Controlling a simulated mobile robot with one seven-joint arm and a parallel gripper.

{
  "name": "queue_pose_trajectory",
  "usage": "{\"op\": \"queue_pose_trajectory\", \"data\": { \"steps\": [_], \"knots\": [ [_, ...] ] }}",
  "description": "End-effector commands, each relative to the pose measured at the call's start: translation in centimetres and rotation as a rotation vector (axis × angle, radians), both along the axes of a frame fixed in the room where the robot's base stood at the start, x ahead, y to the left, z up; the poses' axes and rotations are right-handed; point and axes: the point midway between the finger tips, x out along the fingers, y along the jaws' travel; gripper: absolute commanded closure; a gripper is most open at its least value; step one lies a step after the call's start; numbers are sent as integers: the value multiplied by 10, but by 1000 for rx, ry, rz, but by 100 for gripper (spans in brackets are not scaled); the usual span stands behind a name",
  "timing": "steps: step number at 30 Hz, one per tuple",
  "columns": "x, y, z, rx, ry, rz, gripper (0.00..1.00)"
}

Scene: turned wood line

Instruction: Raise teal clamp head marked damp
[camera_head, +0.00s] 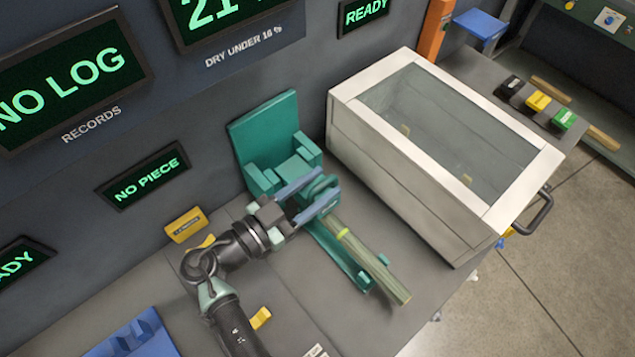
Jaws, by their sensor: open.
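A teal fixture (262,135) with an upright back plate and blocky arms stands against the dark wall. A teal loop-shaped part (322,184), which looks like the handle of the clamp head, shows in front of it. No "damp" marking is readable. My gripper (327,184) is open, with one blue finger on each side of this loop; I cannot tell whether they touch it. A pale wooden stick (372,258) with a yellow-green band lies along the teal rail (346,265), its upper end hidden by the gripper and the loop.
A white box with a glass lid (352,92) stands close on the right. A yellow block (186,225) and a blue tray (130,338) are at left. Black, yellow and green blocks (563,119) sit far right. Wall displays read "NO PIECE" (146,177) and "NO LOG" (65,82).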

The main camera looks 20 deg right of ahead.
Motion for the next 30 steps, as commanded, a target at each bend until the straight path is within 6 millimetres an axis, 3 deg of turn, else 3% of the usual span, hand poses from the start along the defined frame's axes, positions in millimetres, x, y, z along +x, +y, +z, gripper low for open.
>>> {"op": "queue_pose_trajectory", "data": {
  "steps": [2, 9, 10, 30],
  "knots": [
    [0, 0, 0, 0, 0, 0, 55],
    [0, 0, 0, 0, 0, 0, 98],
    [0, 0, 0, 0, 0, 0, 100],
    [1, 1, 1, 1, -2, 2, 100]
  ]
}}
